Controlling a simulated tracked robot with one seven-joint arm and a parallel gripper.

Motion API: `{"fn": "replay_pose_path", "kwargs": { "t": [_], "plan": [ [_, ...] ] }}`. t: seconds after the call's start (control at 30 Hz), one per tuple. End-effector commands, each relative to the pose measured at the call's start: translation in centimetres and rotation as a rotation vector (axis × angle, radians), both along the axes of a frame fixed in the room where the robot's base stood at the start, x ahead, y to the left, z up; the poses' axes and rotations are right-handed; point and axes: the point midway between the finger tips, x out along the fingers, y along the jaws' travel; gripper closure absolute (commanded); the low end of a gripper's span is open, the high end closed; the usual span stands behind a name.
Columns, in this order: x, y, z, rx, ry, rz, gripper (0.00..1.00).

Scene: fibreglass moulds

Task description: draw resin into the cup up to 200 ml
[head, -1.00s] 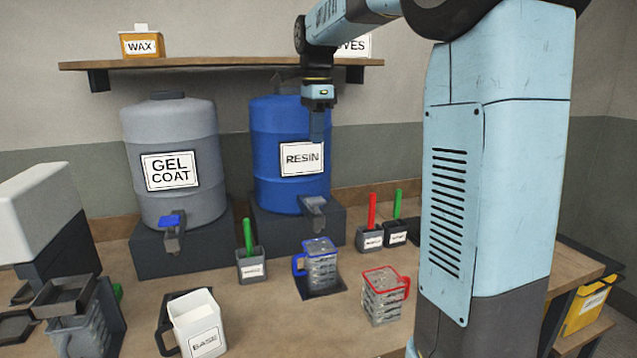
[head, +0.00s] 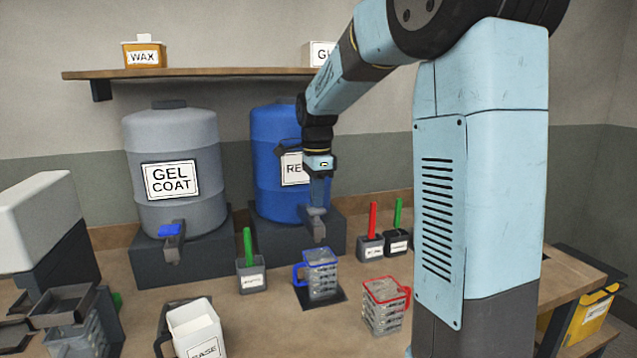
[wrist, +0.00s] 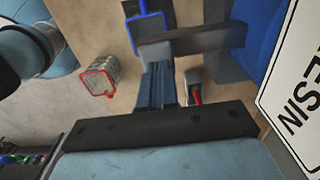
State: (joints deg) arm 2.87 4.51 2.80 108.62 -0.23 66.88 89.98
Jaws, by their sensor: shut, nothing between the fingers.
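The blue resin drum (head: 270,165) stands on a dark stand, its label partly behind my gripper. Its grey tap (head: 318,226) juts out over the bench; in the wrist view the tap (wrist: 205,40) crosses in front of my fingers. A clear measuring cup with blue rim and handle (head: 321,275) stands upright on a dark square pad below the tap; its blue rim also shows in the wrist view (wrist: 147,18). I cannot read its level. My gripper (head: 319,203) is shut and empty, pointing down just above the tap. I cannot tell whether it touches.
A red-rimmed cup (head: 384,305) stands right of the blue one. Small pots with a green stick (head: 251,275) and a red stick (head: 370,245) flank it. The gel coat drum (head: 172,215) is to the left, a white jug (head: 195,330) in front.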

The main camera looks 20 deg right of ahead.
Motion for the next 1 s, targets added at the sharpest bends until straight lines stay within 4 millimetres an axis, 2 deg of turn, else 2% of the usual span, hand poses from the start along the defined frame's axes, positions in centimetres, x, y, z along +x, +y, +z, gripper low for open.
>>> {"fn": "replay_pose_path", "kwargs": {
  "t": [0.47,0.7,1.0],
  "plan": [
    [0.0,-0.1,-0.7,0.0,0.0,-0.001,1.0],
    [0.0,-0.1,-2.9,0.0,0.003,-0.001,1.0],
    [-0.1,-0.1,-3.1,0.0,0.008,-0.002,1.0]
  ]
}}
